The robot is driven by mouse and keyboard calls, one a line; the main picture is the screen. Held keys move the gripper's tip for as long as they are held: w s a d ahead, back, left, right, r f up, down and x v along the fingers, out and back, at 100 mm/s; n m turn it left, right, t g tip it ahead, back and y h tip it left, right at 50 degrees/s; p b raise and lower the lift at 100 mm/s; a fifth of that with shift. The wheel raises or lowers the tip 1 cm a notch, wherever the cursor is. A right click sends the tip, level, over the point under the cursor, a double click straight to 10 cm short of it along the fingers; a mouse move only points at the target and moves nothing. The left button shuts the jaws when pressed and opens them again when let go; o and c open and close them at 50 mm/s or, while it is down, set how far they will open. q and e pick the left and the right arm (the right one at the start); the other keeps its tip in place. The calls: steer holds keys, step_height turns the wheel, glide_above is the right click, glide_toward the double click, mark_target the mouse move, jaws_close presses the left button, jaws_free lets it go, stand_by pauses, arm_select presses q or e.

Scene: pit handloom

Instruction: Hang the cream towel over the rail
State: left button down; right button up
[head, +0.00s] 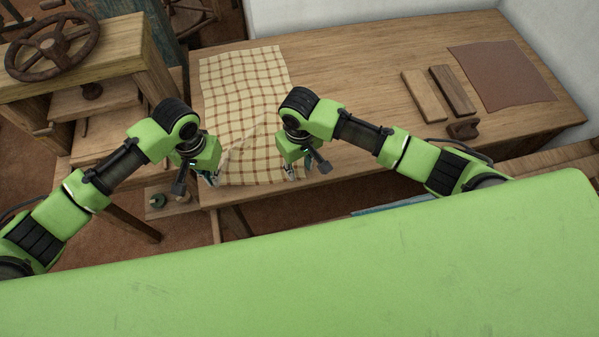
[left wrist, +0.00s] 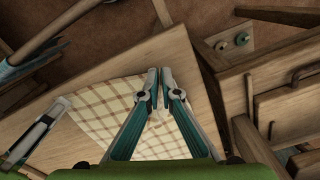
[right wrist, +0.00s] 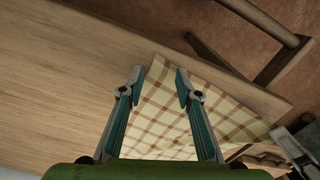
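The cream towel (head: 245,95), with a brown check, lies on the wooden table (head: 350,60) and reaches its front edge. Its front left corner is creased and raised toward my left gripper (head: 211,179). In the left wrist view the fingertips of my left gripper (left wrist: 160,72) are together, with bunched towel (left wrist: 100,108) between the fingers. My right gripper (head: 291,172) is at the towel's front right corner. In the right wrist view the fingers of my right gripper (right wrist: 159,73) stand apart, with the towel (right wrist: 160,110) beneath and between them. I cannot tell which bar is the rail.
A wooden frame with a handwheel (head: 52,45) stands at the left. Two wooden blocks (head: 424,96), (head: 453,90), a small dark wooden piece (head: 462,128) and a brown cloth (head: 500,75) lie on the table's right part. Small spools (head: 157,200) sit on a ledge at the front left.

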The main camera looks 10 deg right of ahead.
steer(key=shift+f, duration=0.7)
steer(key=c, duration=0.9)
steer(key=shift+d, duration=0.1)
steer(key=shift+r, duration=2.5)
